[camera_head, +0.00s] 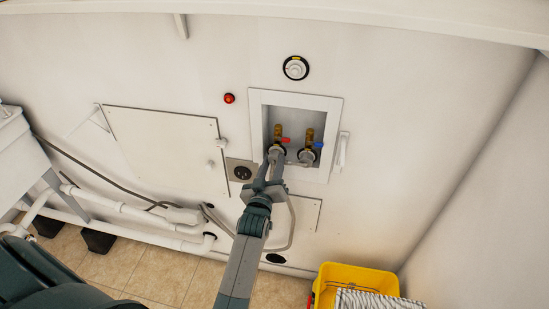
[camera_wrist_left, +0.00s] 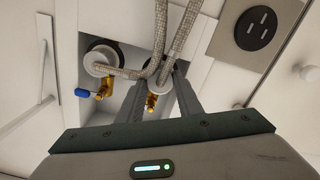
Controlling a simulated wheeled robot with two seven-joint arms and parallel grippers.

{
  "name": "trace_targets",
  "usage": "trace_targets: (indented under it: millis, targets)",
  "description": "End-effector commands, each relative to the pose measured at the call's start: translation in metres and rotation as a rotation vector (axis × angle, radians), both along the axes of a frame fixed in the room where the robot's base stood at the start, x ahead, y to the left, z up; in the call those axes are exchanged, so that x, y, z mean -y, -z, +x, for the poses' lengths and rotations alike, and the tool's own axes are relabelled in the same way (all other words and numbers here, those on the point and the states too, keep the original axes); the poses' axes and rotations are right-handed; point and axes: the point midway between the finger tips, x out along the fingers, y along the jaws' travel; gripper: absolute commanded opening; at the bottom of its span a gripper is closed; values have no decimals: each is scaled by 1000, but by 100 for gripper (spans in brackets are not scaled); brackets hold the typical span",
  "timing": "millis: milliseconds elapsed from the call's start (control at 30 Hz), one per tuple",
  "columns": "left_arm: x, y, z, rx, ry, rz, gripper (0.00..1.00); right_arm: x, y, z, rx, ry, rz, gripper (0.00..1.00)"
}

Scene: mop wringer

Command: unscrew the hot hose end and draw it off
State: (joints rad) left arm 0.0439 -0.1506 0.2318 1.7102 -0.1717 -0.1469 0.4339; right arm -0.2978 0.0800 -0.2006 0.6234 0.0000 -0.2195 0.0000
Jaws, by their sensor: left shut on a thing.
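The recessed white valve box (camera_head: 337,112) in the wall holds two brass valves. The hot valve (camera_head: 279,131) has a red handle and stands left in the head view; the cold valve (camera_head: 309,135) has a blue handle (camera_head: 318,145). My left gripper (camera_head: 274,160) reaches up into the box and is shut on the hot hose end, below the red handle. The wrist view shows its fingers (camera_wrist_left: 160,82) around the hot connection, which they largely hide, and the hot valve's brass (camera_wrist_left: 152,101). A braided hose (camera_wrist_left: 184,32) runs from there. My right gripper is not in view.
The cold hose (camera_wrist_left: 130,72) passes close beside my left fingers. An outlet (camera_head: 241,173) sits left of the box, and a hinged panel (camera_head: 165,150) lies further left. A yellow mop bucket (camera_head: 350,274) stands on the floor at lower right.

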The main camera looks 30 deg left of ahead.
Motion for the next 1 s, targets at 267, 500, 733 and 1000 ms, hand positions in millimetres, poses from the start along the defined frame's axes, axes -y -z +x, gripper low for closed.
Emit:
trace_targets:
  millis: [267, 500, 733, 1000]
  targets:
    - [3, -1, -12, 0, 0, 0, 9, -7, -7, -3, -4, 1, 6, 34]
    - [6, -1, -21, 0, 0, 0, 9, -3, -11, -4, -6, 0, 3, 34]
    - [8, -2, -30, 1, 0, 0, 9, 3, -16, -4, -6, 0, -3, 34]
    - [10, -1, -40, 1, 0, 0, 9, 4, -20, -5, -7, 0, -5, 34]
